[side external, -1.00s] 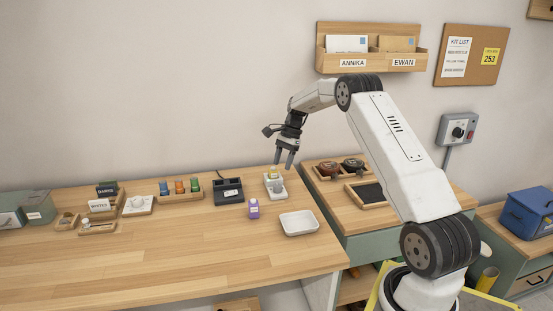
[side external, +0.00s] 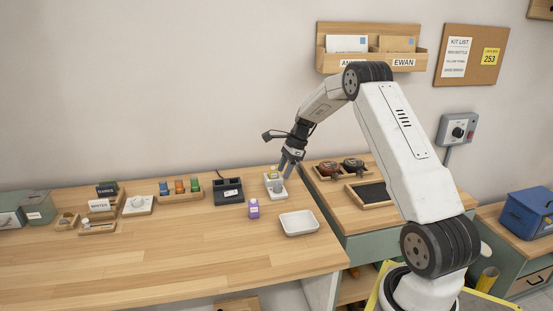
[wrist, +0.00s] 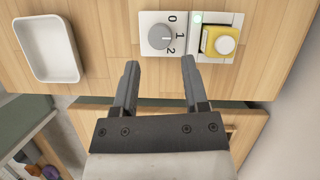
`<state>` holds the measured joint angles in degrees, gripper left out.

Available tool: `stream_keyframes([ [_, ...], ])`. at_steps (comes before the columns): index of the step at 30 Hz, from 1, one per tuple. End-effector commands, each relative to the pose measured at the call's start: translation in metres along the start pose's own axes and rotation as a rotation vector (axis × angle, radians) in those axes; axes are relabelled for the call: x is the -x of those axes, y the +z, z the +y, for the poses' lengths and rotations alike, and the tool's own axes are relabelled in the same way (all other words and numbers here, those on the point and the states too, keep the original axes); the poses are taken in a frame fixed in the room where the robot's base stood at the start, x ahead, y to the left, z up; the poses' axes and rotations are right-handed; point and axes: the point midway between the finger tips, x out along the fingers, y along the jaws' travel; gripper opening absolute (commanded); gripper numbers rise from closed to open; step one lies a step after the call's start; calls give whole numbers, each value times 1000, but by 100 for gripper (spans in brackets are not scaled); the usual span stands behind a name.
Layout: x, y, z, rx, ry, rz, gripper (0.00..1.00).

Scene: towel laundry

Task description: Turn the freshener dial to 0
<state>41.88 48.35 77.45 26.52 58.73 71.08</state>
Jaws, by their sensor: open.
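The freshener unit (wrist: 148,18) is a white plate with a round grey dial (wrist: 160,38) and the marks 0, 1 and 2 along its right side. The dial's pointer seems to face the 1, but it is small. A yellow bottle with a white cap (wrist: 222,42) sits in the unit beside the dial. My gripper (wrist: 160,64) is open and empty, its fingers pointing toward the dial's side of the unit and apart from it in the wrist view. In the side external view my gripper (side external: 286,172) is just above the unit, partly hiding it.
A white tray (wrist: 50,76) lies left of the unit in the wrist view. The front of the wooden table (side external: 190,262) is clear.

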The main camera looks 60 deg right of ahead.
Motion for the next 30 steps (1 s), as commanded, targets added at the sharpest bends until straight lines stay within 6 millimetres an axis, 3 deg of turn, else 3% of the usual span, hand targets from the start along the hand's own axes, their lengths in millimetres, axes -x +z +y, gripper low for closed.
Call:
stream_keyframes([
  [12, -48, 0, 0, 1, 2, -1, 57],
  [25, -56, 0, 0, 2, 1, 0, 57],
  [26, -56, 0, 0, 2, 1, 0, 51],
  [30, -56, 0, 0, 1, 1, 0, 6],
])
